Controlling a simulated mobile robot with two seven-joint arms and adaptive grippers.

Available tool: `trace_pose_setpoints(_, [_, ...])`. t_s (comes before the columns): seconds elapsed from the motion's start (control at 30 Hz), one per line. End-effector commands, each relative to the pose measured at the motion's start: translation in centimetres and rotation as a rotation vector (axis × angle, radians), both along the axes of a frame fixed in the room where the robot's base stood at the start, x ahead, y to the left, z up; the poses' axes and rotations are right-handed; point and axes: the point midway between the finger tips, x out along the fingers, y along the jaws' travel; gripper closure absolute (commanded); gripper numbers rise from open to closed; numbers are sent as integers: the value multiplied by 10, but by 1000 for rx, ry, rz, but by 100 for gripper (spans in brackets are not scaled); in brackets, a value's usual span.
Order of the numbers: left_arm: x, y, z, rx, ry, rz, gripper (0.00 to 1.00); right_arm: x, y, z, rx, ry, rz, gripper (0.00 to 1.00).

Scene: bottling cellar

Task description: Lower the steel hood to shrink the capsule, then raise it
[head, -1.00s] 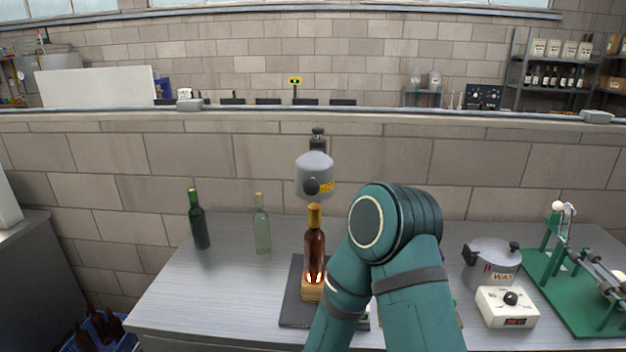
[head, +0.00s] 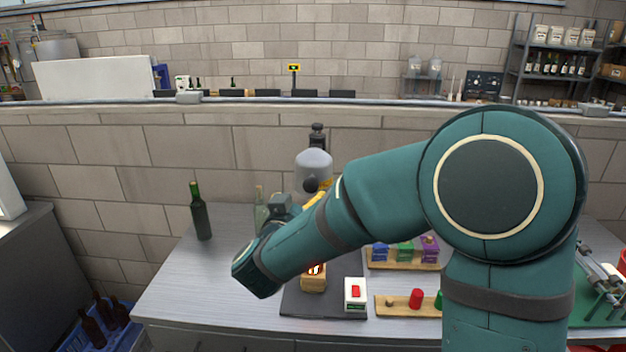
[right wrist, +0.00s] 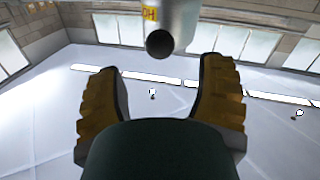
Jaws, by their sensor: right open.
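The grey steel hood (head: 314,162) with a dark knob (head: 310,185) and a yellow label hangs on a dark post at the back of the table. My right gripper (head: 306,197) is open just below and in front of it, partly hidden by my own arm. In the right wrist view the hood (right wrist: 179,22) is at the top. Its knob (right wrist: 159,43) appears between and just beyond the two open yellow fingers, with gaps both sides. The brown bottle with the capsule is almost wholly hidden behind my arm; its wooden block (head: 313,284) shows below. My left gripper is out of view.
A dark green bottle (head: 201,214) and a pale bottle (head: 260,211) stand at left. A white box with a red switch (head: 355,292) sits on the dark base. Wooden racks (head: 390,308) with coloured pieces stand right. The table's left front is clear.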

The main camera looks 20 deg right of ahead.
Motion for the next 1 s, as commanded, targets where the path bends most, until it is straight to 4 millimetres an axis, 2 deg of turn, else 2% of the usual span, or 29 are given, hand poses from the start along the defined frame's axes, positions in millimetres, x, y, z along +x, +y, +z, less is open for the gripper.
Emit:
trace_pose_setpoints(0.2, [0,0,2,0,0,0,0,33,-29,0,0,0,-2,32])
trace_pose_setpoints(0.4, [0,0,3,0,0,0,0,56,-49,0,0,0,0,32])
trace_pose_setpoints(0.6, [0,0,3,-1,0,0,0,67,-57,0,0,0,2,32])
trace_pose_setpoints(0.9, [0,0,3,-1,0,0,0,69,-59,0,0,0,2,32])
trace_pose_setpoints(0.93, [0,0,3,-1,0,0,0,69,-59,0,0,0,2,34])
trace_pose_setpoints(1.0, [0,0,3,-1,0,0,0,69,-59,0,0,0,2,58])
